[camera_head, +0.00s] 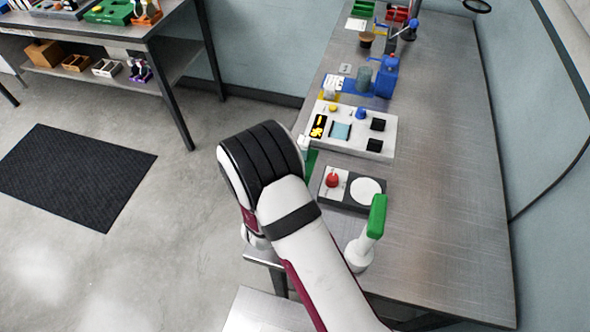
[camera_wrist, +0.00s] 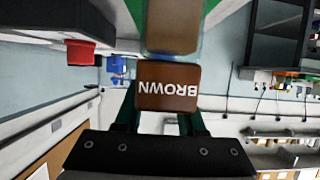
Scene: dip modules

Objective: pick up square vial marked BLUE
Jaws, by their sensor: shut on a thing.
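In the wrist view, a square vial (camera_wrist: 172,28) with clear walls and tan contents has a brown end (camera_wrist: 168,78) marked BROWN, the letters upside down. My gripper (camera_wrist: 160,118) is shut on this vial, its dark green fingers at the brown end. The vial's far end is cut off by the picture's top edge. I see no vial marked BLUE in either view. In the head view my arm hides the gripper and the vial.
The metal bench (camera_head: 440,220) holds a pale panel (camera_head: 350,146) with several coloured parts, a dark plate (camera_head: 345,204) with a red knob and white disc, and a blue device (camera_head: 386,78) farther back. The bench's right side is clear. A dark mat (camera_head: 70,180) lies on the floor.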

